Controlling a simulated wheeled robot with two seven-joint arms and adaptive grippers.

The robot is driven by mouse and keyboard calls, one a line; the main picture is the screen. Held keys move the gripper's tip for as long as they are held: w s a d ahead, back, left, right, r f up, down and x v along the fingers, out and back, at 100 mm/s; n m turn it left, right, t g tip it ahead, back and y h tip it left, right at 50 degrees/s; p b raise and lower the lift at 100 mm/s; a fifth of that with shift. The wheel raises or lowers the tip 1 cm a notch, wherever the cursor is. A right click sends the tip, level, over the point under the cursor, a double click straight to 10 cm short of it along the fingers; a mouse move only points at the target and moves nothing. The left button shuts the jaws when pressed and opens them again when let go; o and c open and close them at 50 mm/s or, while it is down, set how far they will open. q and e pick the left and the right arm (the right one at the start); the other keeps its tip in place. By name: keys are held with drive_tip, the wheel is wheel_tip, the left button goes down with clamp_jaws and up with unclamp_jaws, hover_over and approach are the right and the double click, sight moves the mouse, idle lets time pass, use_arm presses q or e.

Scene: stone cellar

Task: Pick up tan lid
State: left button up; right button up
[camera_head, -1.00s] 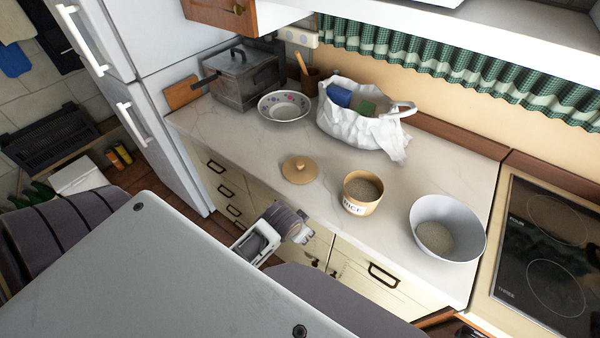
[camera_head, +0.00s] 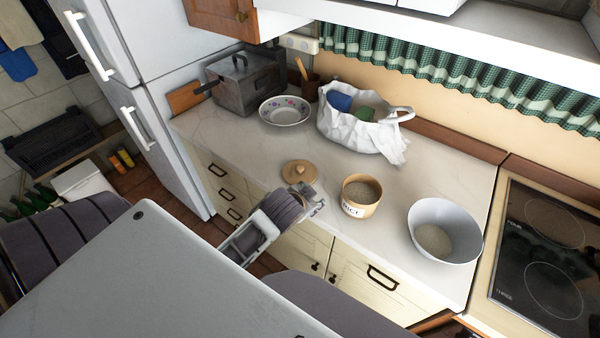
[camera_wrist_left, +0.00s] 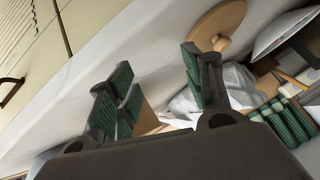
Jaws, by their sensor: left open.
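The tan lid (camera_head: 299,172) is round with a small knob and lies on the pale countertop (camera_head: 240,145) near its front edge. It also shows at the upper middle of the left wrist view (camera_wrist_left: 217,27), beyond the fingers. My left gripper (camera_head: 314,200) is open and empty at the counter's front edge, just in front of the lid and apart from it. In the left wrist view its green-padded fingers (camera_wrist_left: 158,92) are spread wide. My right gripper is not in view.
A tan rice canister (camera_head: 361,196) stands right of the lid, with a white bowl of grain (camera_head: 446,228) further right. Behind are a white bag (camera_head: 350,135), a flowered bowl (camera_head: 285,111) and a metal pot (camera_head: 245,82). Counter left of the lid is clear.

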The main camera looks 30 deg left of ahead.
use_arm(q)
drive_tip(key=w+d+r+m+t+h, duration=0.1)
drive_tip(key=w+d+r+m+t, duration=0.1)
drive_tip(key=w+r+m+t, duration=0.5)
drive_tip(key=w+d+r+m+t+h, duration=0.1)
drive_tip(key=w+d+r+t+h, duration=0.15)
drive_tip(key=w+r, duration=0.6)
drive_tip(key=s+d+r+m+g+h, duration=0.3)
drive_tip(key=d+r+m+h, duration=0.3)
drive_tip(key=m, duration=0.5)
drive_tip(key=s+d+r+m+g+h, duration=0.2)
drive_tip(key=d+r+m+g+h, duration=0.2)
drive_tip(key=d+m+h, duration=0.6)
drive_tip(key=s+a+f+m+g+y, duration=0.1)
drive_tip(key=a+f+m+g+y, duration=0.7)
drive_tip(key=f+m, duration=0.35)
drive_tip(key=a+f+m+g+y, duration=0.1)
drive_tip(key=a+y, duration=0.8)
drive_tip(key=a, duration=1.5)
drive_tip(key=shift+w+f+g, duration=0.15)
drive_tip(key=shift+f+g, duration=0.45)
drive_tip(key=shift+g, duration=0.15)
